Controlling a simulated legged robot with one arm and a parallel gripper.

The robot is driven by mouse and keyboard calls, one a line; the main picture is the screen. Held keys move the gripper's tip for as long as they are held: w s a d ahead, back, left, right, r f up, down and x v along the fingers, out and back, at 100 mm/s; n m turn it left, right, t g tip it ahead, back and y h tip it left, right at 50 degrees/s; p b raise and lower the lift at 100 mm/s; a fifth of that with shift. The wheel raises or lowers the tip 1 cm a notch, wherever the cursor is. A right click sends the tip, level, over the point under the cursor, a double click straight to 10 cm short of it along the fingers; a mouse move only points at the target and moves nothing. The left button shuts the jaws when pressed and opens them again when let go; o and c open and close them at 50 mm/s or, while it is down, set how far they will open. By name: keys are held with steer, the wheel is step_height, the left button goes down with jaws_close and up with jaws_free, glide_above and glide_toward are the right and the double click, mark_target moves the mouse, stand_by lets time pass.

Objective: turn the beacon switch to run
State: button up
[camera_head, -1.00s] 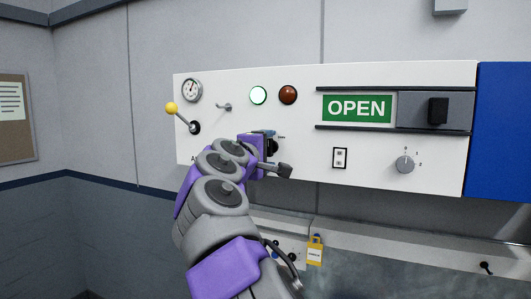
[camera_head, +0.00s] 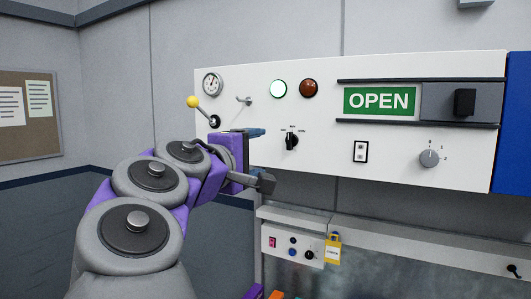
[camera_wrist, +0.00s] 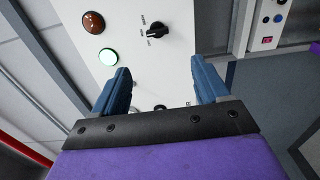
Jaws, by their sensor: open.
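The likely beacon switch is a black rotary knob (camera_head: 291,141) on the white panel (camera_head: 330,178), with three tiny labels above it. In the head view its handle looks roughly upright; the labels are too small to read. In the wrist view the knob (camera_wrist: 157,32) lies ahead of the fingers, near the top, and its exact setting is unclear. My gripper (camera_head: 254,158) is open and empty, left of the knob in the head view and apart from it. Its two blue fingers also show in the wrist view (camera_wrist: 161,82), with nothing between them.
The panel also carries a gauge (camera_head: 212,83), a yellow-tipped lever (camera_head: 202,110), a lit green lamp (camera_head: 278,89), a dark red lamp (camera_head: 309,88), an OPEN slider (camera_head: 465,102), a rocker (camera_head: 361,151) and a grey dial (camera_head: 429,158). A lower control box (camera_head: 281,247) juts out below.

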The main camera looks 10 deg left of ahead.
steer(key=shift+v, duration=0.9)
steer(key=shift+d+f, duration=0.1)
